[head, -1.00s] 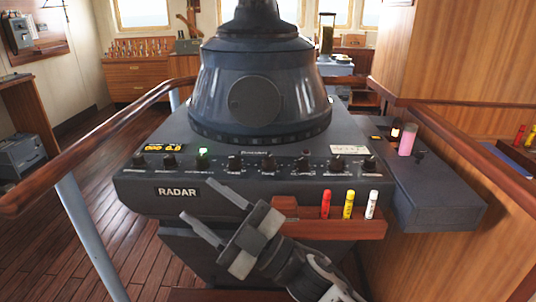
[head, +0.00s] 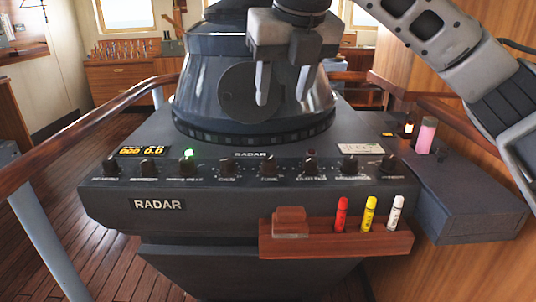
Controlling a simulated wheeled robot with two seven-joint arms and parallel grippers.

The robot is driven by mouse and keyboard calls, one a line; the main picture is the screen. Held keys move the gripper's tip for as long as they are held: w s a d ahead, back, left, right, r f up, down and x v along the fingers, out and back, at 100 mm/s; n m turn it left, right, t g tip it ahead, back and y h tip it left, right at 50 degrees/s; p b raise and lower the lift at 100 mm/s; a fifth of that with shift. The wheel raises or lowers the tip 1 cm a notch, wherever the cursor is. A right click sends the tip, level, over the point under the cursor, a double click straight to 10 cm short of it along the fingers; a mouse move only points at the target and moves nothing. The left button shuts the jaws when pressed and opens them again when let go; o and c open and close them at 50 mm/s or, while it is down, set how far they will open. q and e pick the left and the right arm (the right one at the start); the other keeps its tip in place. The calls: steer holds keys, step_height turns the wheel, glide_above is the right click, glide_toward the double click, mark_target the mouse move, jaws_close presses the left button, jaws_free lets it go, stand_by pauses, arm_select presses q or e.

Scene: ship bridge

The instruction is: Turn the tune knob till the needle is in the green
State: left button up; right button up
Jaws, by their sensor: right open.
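A row of several black knobs (head: 269,170) runs along the front of the grey radar console (head: 110,200). Their labels are too small to read, so I cannot tell which is the tune knob. A pale panel (head: 360,148) lies at the right of the row; no needle or green band can be made out. My right gripper (head: 282,98) hangs open and empty, fingers pointing down, in front of the console's dark upper housing. It is above the knob row in the picture and apart from the knobs. My left gripper is not in view.
A wooden tray (head: 385,243) on the console front holds red (head: 341,214), yellow (head: 368,213) and white (head: 394,212) markers and a brown block (head: 290,221). A lit green lamp (head: 188,153) and yellow display (head: 142,151) sit at left. A wooden handrail (head: 90,127) curves around the left.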

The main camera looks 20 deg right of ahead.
mark_target(269, 159)
steer(key=p+x, duration=0.1)
steer(key=x, duration=1.4)
steer(key=shift+f, duration=0.3)
steer(key=shift+c, duration=0.3)
steer(key=c, duration=0.9)
